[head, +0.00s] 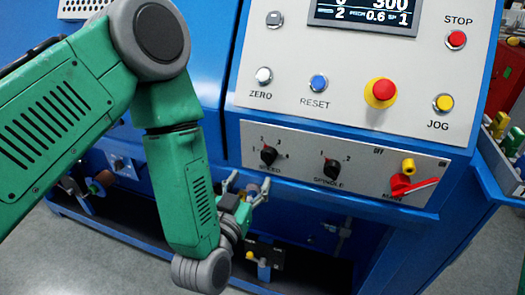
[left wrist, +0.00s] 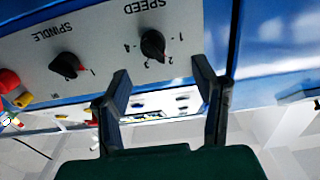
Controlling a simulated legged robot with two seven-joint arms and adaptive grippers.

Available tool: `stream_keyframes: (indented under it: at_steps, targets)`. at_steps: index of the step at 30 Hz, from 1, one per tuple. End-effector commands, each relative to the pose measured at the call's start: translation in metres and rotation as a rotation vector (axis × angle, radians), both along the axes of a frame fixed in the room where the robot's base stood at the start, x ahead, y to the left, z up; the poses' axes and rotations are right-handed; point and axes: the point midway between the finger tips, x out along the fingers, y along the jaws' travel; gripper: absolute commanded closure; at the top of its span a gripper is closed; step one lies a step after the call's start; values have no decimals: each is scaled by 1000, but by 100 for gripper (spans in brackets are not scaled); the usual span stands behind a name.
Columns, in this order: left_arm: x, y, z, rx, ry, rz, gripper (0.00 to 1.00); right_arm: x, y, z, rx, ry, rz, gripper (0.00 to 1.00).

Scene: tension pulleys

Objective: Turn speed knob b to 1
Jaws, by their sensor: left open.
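The black speed knob (head: 268,155) is on the lower grey panel, above the word SPEED, with numbers around it. It also shows upside down in the left wrist view (left wrist: 152,44). Its mark seems near 2, though small and blurred. My left gripper (head: 247,186) is open and empty, below and slightly left of the knob in the head view. In the left wrist view its fingers (left wrist: 160,78) are spread, with the knob beyond the tips, apart from them. My right gripper is not in view.
The spindle knob (head: 331,168) is right of the speed knob. A red-handled switch (head: 408,184) is farther right. The upper panel has buttons, a red emergency button (head: 381,92) and a display (head: 363,14) that seems to read speed 2. Fittings sit below the lower panel.

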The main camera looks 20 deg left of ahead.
Motion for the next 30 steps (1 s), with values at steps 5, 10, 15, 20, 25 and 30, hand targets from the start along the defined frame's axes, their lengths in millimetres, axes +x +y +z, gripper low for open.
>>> stream_keyframes:
  at_steps: [5, 10, 15, 20, 25, 30]
  targets:
    - [40, -4, -1, 2, -2, 0, 46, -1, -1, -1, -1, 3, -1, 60]
    - [69, -1, -2, 0, 0, 0, 46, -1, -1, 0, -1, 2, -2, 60]
    - [85, 2, -4, -5, 3, -1, 46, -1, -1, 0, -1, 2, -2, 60]
    - [90, 0, -4, -2, 4, -1, 46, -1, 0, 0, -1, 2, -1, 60]
    - [89, -4, -3, 2, 3, -2, 46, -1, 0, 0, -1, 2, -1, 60]
    - [89, -5, -2, 3, 3, -2, 96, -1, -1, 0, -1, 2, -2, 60]
